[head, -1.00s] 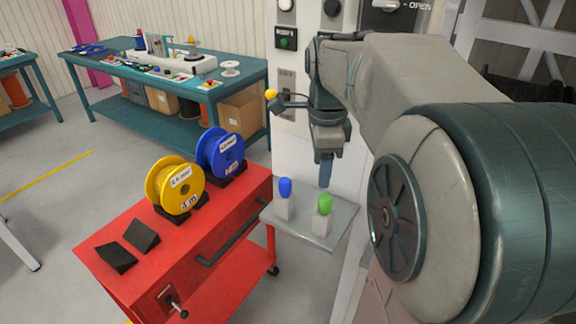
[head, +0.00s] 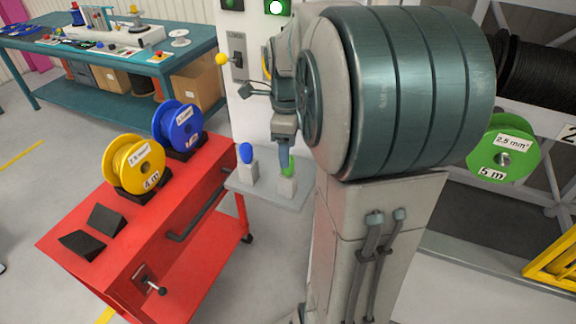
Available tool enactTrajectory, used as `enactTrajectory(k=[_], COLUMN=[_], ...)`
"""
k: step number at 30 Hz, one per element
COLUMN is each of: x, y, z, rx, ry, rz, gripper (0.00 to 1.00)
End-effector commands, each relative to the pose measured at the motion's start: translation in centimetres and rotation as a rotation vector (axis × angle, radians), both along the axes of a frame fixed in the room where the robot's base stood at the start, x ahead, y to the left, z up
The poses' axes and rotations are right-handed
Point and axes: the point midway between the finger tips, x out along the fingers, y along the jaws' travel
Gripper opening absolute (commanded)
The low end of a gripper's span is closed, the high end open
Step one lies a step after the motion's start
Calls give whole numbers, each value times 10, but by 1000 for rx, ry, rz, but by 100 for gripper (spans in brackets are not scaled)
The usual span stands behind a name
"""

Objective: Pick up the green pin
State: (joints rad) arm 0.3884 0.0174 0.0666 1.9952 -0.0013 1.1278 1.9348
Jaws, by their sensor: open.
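The green pin (head: 290,168) stands upright in a pale block (head: 287,187) on a small grey shelf (head: 262,199). My gripper (head: 284,163) points down right at the pin and covers part of it. The gripper is open; whether its fingers are around the pin or just in front of it I cannot tell. The blue pin (head: 245,152) stands in its own pale block (head: 248,172) to the left.
A red cart (head: 150,235) with a yellow reel (head: 136,165) and a blue reel (head: 178,128) stands left of the shelf. A green reel (head: 503,148) hangs at the right. A white cabinet with a yellow-knobbed lever (head: 222,59) rises behind the shelf.

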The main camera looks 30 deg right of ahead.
Motion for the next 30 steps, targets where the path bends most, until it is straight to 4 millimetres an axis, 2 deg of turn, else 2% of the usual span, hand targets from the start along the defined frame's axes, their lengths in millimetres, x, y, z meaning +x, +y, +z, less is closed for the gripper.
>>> enactTrajectory(k=[6, 9, 17, 22, 23, 30], x=[-2, -2, -2, -2, -2, -2], y=[2, 2, 2, 2, 2, 2], z=[-34, -42, -45, -45, -45, -44], rx=[2, 1, 0, 0, 1, 1], ry=[5, 3, 2, 1, 1, 1], rz=[0, -1, 0, 1, 1, 1], gripper=[56, 56, 56, 11, 7, 7])
